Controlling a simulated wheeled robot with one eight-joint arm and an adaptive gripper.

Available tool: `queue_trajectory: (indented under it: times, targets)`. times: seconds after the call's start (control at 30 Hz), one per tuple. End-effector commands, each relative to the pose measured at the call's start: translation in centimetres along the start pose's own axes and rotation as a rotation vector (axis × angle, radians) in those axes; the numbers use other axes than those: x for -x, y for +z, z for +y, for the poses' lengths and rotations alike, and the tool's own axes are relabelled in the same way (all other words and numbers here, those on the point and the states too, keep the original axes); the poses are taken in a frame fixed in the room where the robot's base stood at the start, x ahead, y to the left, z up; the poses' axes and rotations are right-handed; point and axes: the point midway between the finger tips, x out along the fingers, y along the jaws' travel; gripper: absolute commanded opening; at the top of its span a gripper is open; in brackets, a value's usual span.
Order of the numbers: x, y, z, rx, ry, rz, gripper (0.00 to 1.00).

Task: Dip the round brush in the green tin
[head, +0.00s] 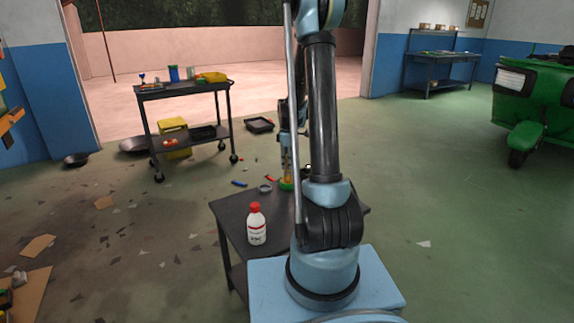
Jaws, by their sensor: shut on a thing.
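My gripper (287,158) is beyond my arm, pointing down over the far side of the dark low table (231,222). It is shut on a thin yellowish upright thing (287,172), which appears to be the round brush. The green tin (286,186) sits on the table directly below, partly hidden by my arm. The lower end of the brush meets the tin in the picture. I cannot tell whether it is inside the tin or just above or in front of it.
A white bottle with a red cap (256,225) and a small grey round thing (265,189) stand on the table. A dark cart (184,92) is at the back left. A green rickshaw (540,100) is at the right. Debris litters the left floor; the right floor is mostly clear.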

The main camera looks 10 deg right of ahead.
Motion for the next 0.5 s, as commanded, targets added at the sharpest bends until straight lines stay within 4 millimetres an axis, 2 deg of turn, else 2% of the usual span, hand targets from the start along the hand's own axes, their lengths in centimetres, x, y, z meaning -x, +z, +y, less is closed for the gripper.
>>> queue_trajectory:
  times: [0.5]
  targets:
    - [3.1,0.0,0.0,0.000,0.000,0.000,0.00]
